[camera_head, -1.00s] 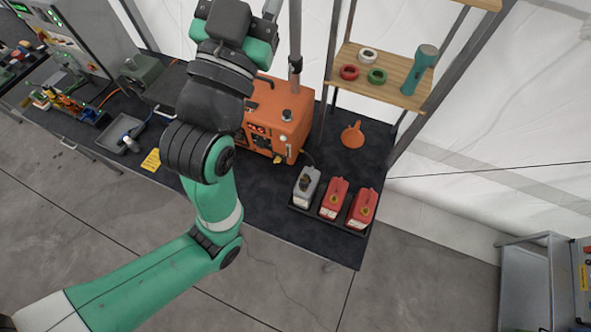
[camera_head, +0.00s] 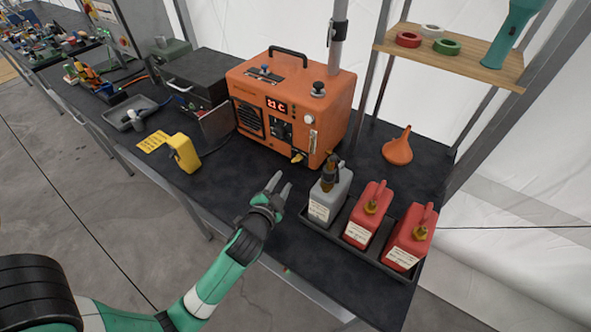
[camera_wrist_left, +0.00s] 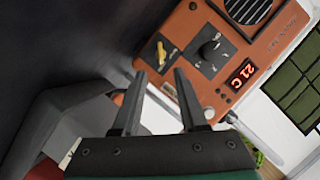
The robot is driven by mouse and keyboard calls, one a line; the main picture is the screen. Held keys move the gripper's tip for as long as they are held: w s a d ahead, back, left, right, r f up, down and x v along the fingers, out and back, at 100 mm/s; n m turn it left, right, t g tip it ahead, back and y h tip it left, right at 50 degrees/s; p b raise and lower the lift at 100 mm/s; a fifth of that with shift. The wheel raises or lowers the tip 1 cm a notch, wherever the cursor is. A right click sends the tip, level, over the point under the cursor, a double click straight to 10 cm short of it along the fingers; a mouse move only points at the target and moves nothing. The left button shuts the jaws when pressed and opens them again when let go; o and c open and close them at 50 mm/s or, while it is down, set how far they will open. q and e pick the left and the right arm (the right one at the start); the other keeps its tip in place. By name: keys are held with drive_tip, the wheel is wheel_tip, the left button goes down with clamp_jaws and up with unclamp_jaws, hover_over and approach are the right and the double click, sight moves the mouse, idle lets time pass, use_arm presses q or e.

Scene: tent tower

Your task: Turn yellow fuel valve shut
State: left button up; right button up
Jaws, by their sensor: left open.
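The orange heater (camera_head: 290,100) stands on the dark workbench, its display reading 21 C. The yellow fuel valve (camera_head: 298,156) is low on its front face, near the right corner. In the left wrist view the valve (camera_wrist_left: 161,52) is a small yellow lever on a dark plate beside a black knob (camera_wrist_left: 209,48). My left gripper (camera_head: 279,181) is open and empty, just in front of the heater and below the valve. In the left wrist view its fingertips (camera_wrist_left: 159,74) point toward the valve, apart from it. My right gripper is not in view.
A grey can (camera_head: 328,196) and two red cans (camera_head: 366,214) stand in a black tray right of my gripper. An orange funnel (camera_head: 398,148) sits behind them. A yellow object (camera_head: 185,153) stands left on the bench. Shelf posts rise at the right.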

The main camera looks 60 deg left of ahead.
sight(297, 159)
use_arm(q)
drive_tip(key=b+x, duration=0.3)
drive_tip(key=x, duration=0.7)
drive_tip(key=shift+w+a, duration=0.2)
drive_tip(key=shift+a, duration=0.05)
drive_tip(key=shift+w+a+f+b, duration=0.1)
drive_tip(key=shift+w+a+b, duration=0.15)
drive_tip(key=shift+w+b, duration=0.05)
clamp_jaws()
